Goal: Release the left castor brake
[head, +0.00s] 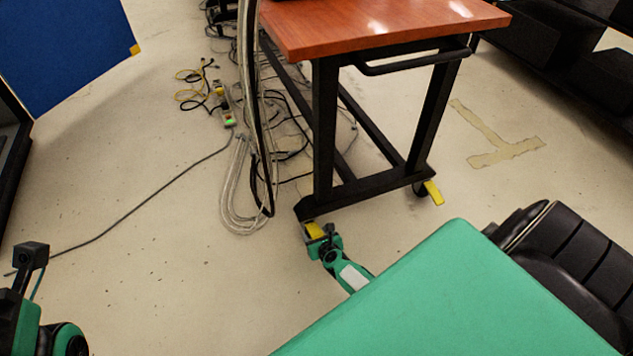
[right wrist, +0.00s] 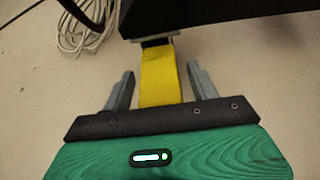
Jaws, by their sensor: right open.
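The cart (head: 390,30) has an orange-brown wooden top and a black frame. The left castor brake is a yellow lever (head: 315,230) at the foot of the cart's near left leg. In the right wrist view the yellow lever (right wrist: 160,77) runs between the two grey fingers of my right gripper (right wrist: 163,88). The fingers are open, with a gap on each side of the lever. In the head view my right gripper (head: 323,244) is low at this castor and partly covers it. The castor wheel is hidden. My left arm shows at the lower left, but its fingers do not.
A second yellow lever (head: 434,192) is on the right castor. Looped cables (head: 243,190) hang and lie left of the cart, beside a power strip (head: 224,103). A blue panel (head: 65,45) stands at the far left. The floor at left is mostly clear, crossed by one thin cable.

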